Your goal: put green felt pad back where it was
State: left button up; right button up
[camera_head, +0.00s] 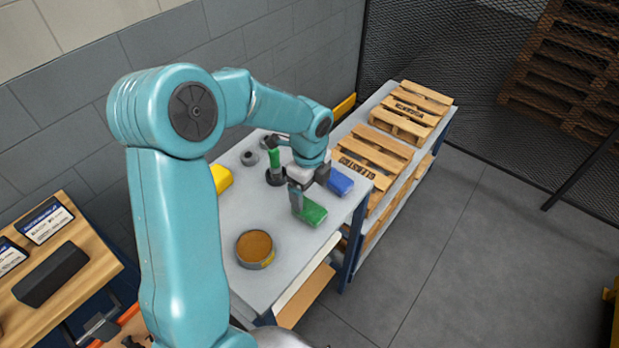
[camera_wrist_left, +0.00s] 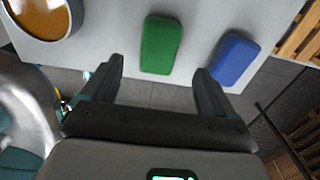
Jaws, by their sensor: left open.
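The green felt pad (camera_head: 314,214) lies on the grey bench top near its right edge. It also shows in the wrist view (camera_wrist_left: 161,45), flat on the bench and close to the front edge. My left gripper (camera_head: 308,192) is open and empty, at the green pad in the head view. In the wrist view the gripper's fingers (camera_wrist_left: 160,68) are spread wide, with the pad between and just beyond their tips. I cannot tell whether a finger touches it. My right gripper is not in view.
A blue pad (camera_head: 341,184) lies beside the green one. A round brown-topped tin (camera_head: 255,248), a green-handled tool (camera_head: 274,160) and a yellow block (camera_head: 221,178) stand on the bench (camera_head: 222,212). Small wooden pallets (camera_head: 376,150) lie beyond. The bench is clear between tin and green pad.

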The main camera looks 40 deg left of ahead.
aim_at(309, 208)
pick_arm(q)
notch_tip(309, 208, up, 5)
jog(key=shift+r, duration=0.1)
jog(key=shift+w, duration=0.1)
dwell(0.4)
jog(key=shift+s, duration=0.2)
